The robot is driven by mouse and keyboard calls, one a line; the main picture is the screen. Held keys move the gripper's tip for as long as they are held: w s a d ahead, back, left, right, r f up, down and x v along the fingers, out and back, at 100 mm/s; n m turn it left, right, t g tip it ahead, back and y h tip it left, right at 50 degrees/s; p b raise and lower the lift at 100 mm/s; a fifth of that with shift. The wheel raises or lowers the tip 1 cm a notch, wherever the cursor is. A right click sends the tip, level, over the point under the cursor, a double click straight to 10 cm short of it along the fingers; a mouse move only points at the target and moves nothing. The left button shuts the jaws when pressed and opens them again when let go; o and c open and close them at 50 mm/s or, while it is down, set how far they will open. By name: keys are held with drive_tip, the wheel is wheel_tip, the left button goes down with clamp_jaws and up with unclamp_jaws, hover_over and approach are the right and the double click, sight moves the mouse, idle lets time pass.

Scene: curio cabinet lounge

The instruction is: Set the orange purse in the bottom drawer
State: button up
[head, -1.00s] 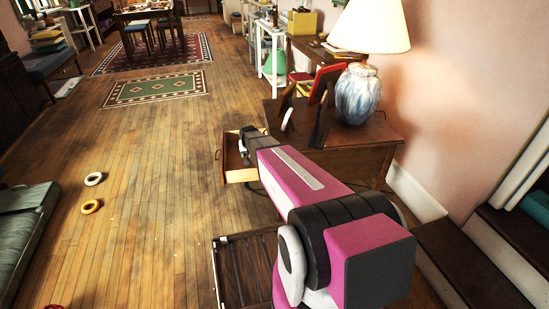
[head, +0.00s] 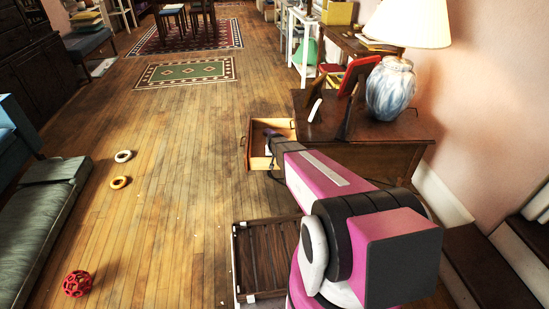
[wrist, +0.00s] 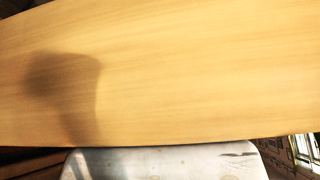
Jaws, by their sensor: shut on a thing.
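An open wooden drawer (head: 258,163) sticks out to the left from the dark wooden cabinet (head: 375,157) in the head view. My gripper (head: 271,136) is at this drawer, over or inside its opening, mostly hidden by my arm. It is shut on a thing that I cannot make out. I do not see an orange purse in either view. In the wrist view, a light wooden panel (wrist: 190,70) fills most of the picture, with a shadow on its left. A pale grey slab, perhaps part of my gripper, shows along the bottom edge.
A lamp (head: 390,88) and picture frames (head: 358,75) stand on the cabinet top. A green cushioned seat (head: 40,235) is at far left. The floor between is mostly clear.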

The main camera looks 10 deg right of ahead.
drive_tip(key=shift+f, duration=0.15)
drive_tip(key=o, duration=1)
drive_tip(key=d+v, duration=0.1)
drive_tip(key=v, duration=1.1)
drive_tip(key=s+r+g, duration=0.1)
drive_tip(key=s+r, duration=0.2)
drive_tip(key=s, duration=0.5)
drive_tip(key=s+r+n+g, duration=0.1)
drive_tip(key=s+r, duration=0.3)
drive_tip(key=s, duration=0.5)
drive_tip(key=s+r+g, duration=0.2)
drive_tip(key=s+r, duration=0.2)
drive_tip(key=s, duration=0.5)
drive_tip(key=shift+s+a+r+n+g+y, duration=0.2)
drive_tip(key=shift+n+g+y, duration=0.1)
